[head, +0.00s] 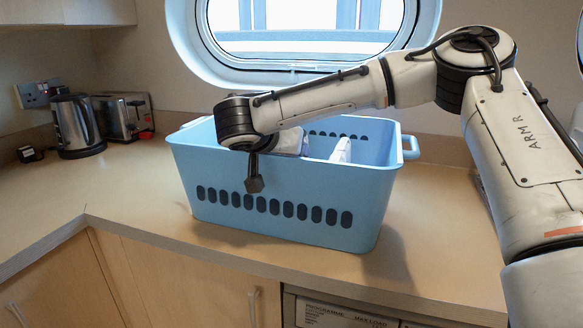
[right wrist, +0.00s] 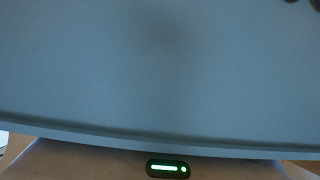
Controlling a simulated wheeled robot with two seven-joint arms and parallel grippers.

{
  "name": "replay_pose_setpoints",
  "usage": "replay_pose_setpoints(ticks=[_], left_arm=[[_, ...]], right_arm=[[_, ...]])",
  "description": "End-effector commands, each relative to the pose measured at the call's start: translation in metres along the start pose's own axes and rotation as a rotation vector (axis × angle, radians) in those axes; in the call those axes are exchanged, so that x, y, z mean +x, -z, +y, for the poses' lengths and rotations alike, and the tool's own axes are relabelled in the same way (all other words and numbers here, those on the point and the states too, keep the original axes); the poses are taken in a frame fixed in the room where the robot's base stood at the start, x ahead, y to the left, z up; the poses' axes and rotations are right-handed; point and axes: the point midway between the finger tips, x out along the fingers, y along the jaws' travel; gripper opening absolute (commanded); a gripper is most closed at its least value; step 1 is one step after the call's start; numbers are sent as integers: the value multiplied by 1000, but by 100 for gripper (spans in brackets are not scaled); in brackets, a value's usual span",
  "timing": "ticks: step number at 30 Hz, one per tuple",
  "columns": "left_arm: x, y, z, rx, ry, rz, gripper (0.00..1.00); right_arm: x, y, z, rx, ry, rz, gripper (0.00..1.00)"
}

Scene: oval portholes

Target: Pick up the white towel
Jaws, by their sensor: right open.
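A light blue laundry basket (head: 280,180) stands on the counter. My right arm reaches in from the right, above the basket. My right gripper (head: 300,142) points into it, its hand partly behind the wrist and its fingertips not clearly visible. It is open. A white shape (head: 341,151) shows inside the basket beside the hand; I cannot tell whether it is towel or part of my gripper. No towel is clearly visible. The right wrist view is filled by a plain blue surface (right wrist: 160,70), apparently the basket, close to the camera. My left gripper is out of view.
A kettle (head: 77,126) and a toaster (head: 122,116) stand at the back left of the counter (head: 125,190). An oval porthole (head: 305,35) is in the wall behind the basket. The counter left of the basket is clear.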

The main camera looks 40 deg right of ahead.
Motion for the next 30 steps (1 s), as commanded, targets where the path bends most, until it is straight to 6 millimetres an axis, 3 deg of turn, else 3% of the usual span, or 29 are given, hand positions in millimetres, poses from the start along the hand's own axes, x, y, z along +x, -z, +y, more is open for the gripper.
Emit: replay_pose_setpoints(ticks=[4, 11, 20, 30], left_arm=[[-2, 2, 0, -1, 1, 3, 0], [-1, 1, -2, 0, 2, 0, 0], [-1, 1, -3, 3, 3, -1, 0], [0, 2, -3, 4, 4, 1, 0]], right_arm=[[12, 0, 0, 0, 0, 1, 52], [14, 0, 0, 0, 1, 1, 52], [13, 0, 0, 0, 1, 1, 1], [12, 2, 0, 2, 2, 4, 0]])
